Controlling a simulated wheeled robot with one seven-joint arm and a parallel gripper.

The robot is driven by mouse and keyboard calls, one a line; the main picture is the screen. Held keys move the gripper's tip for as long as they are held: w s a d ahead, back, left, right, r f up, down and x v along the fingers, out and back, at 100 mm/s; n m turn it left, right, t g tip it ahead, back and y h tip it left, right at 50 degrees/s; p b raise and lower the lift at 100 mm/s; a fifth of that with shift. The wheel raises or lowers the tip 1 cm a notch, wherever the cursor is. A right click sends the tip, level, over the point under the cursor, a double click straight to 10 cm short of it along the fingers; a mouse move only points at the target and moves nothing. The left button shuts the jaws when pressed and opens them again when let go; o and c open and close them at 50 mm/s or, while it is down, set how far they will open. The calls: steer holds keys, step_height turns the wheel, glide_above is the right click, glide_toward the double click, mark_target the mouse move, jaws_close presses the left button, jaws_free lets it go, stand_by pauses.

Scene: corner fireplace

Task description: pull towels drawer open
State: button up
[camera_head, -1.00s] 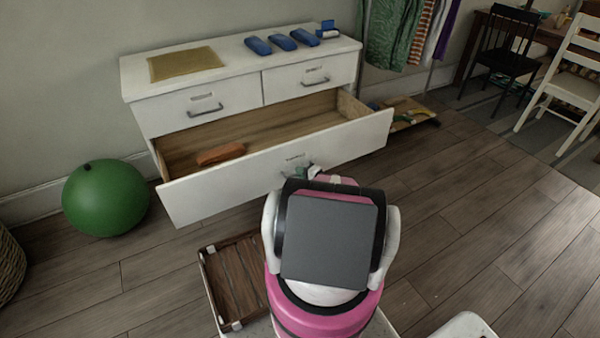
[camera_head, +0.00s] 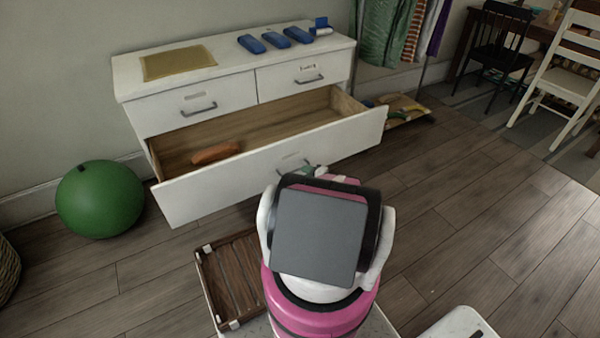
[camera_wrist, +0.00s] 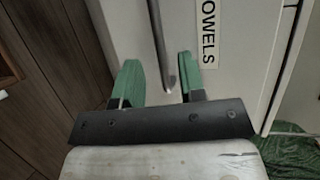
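The white towels drawer (camera_head: 235,184) is the wide lower drawer of the dresser, and it is pulled well out, its wooden inside showing. Its metal handle (camera_head: 292,163) is partly visible in the head view. In the wrist view the handle (camera_wrist: 158,40) runs down between my two green fingers, beside the label reading "OWELS" (camera_wrist: 208,35), cut off at the top. My gripper (camera_wrist: 158,82) is open, with a gap between the handle and each finger. In the head view my arm's wrist hides most of the gripper. An orange-brown item (camera_head: 216,152) lies inside the drawer.
Two upper drawers (camera_head: 196,108) are shut. Blue items (camera_head: 275,40) and a yellow mat (camera_head: 178,63) lie on the dresser top. A green ball (camera_head: 100,199) stands left, a wooden tray (camera_head: 232,285) lies on the floor beside my base. Floor to the right is clear.

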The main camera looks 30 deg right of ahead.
steer(key=shift+v, duration=2.5)
steer(key=w+a+r+n+g+h, duration=0.2)
steer(key=a+r+n+g, duration=0.1)
steer(key=a, duration=0.6)
steer(key=w+a+r+n+g+h, duration=0.2)
steer(key=a+r+n+g, duration=0.2)
steer(key=a, duration=0.6)
steer(key=w+a+r+n+g+h, duration=0.2)
steer(key=w+a+r+n+g, duration=0.1)
steer(key=a+n+g, duration=0.4)
steer(key=a+r, duration=0.1)
steer(key=a, duration=0.2)
steer(key=shift+h, duration=0.3)
steer(key=shift+d, duration=0.1)
